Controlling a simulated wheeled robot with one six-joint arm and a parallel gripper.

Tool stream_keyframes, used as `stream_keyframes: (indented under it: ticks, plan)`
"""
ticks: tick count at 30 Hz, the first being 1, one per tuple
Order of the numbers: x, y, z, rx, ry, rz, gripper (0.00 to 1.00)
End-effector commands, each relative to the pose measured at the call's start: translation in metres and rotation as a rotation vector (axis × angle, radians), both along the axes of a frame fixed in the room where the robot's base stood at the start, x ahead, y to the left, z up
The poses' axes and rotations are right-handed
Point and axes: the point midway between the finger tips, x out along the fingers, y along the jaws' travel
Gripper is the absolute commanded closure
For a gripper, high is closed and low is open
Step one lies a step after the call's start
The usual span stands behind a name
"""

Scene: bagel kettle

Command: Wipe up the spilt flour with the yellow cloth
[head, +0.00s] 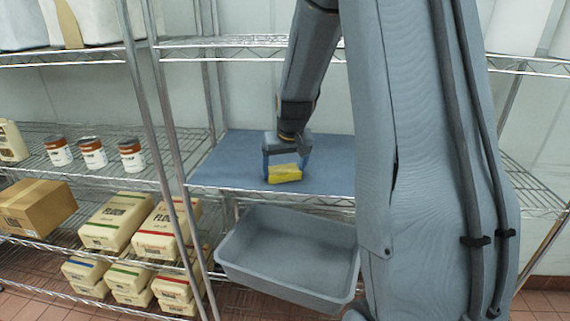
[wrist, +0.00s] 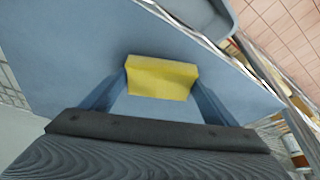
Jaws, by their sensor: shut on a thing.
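The yellow cloth (head: 284,174) is a folded block at the front of the blue-grey shelf surface (head: 235,160). My gripper (head: 285,167) is shut on it, with one blue finger on each side. In the wrist view the cloth (wrist: 161,78) sits between the two fingertips of my gripper (wrist: 160,85). The cloth is at or just above the surface; I cannot tell whether it touches. I see no clear flour spill on the blue-grey surface in either view. The area under the cloth and behind my arm is hidden.
A grey bin (head: 290,255) sits below the shelf's front edge. On the left rack are several cans (head: 93,153), a cardboard box (head: 36,207) and several flour bags (head: 160,232). Metal posts (head: 165,140) stand left of the surface. An upper wire shelf (head: 230,48) spans above.

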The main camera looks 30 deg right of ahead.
Motion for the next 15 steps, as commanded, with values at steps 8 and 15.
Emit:
stream_keyframes:
  ticks: [8, 15]
  plan:
    - [-0.004, 0.002, -0.004, 0.003, 0.011, 0.0, 0.4]
    - [-0.004, 0.001, 0.01, 0.002, 0.007, 0.0, 0.4]
